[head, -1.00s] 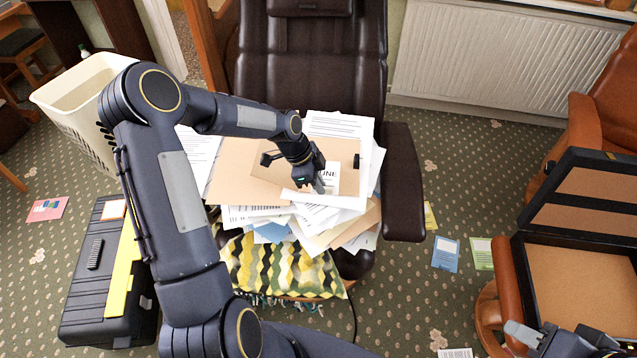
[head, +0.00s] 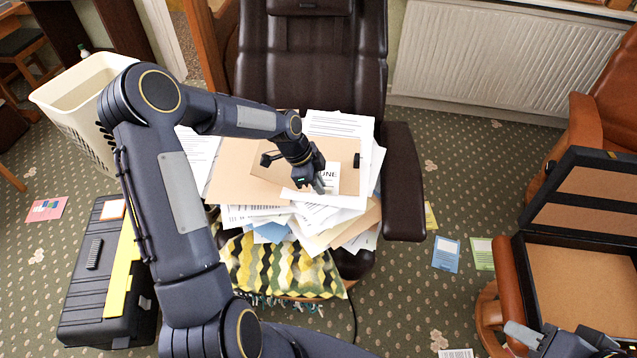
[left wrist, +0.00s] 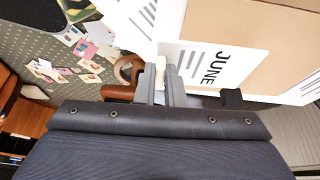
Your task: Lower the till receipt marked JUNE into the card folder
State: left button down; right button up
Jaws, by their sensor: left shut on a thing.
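The till receipt marked JUNE (head: 331,181) is a white slip with bold black letters, partly hidden by my left gripper (head: 318,186) in the head view. My left gripper is shut on the edge of the receipt. The left wrist view shows the receipt (left wrist: 205,66) beside the closed fingers (left wrist: 166,86). The tan card folder (head: 232,178) lies on the paper pile on the chair, behind and around the receipt. I cannot tell whether the receipt's lower end is inside it. My right gripper (head: 565,342) is at the bottom right, its fingers apart and empty.
Loose papers (head: 345,238) pile under the folder on a dark leather chair (head: 404,190) with a patterned cushion (head: 280,268). A black toolbox (head: 90,285) and a cream basket (head: 75,100) stand left. An open black case (head: 580,262) is right. Cards lie on the carpet.

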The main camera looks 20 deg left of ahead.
pick_arm(q)
jog(key=shift+f+b, duration=1)
jog(key=shift+f, duration=0.25)
jog(key=c, duration=1.5)
grip_release()
jog(key=shift+o, duration=0.2)
jog(key=shift+r, duration=0.1)
jog(key=p+v, duration=0.1)
jog(key=v, duration=0.6)
jog(key=shift+r, duration=0.35)
jog(key=shift+s+a, duration=0.1)
jog(key=shift+a, duration=0.05)
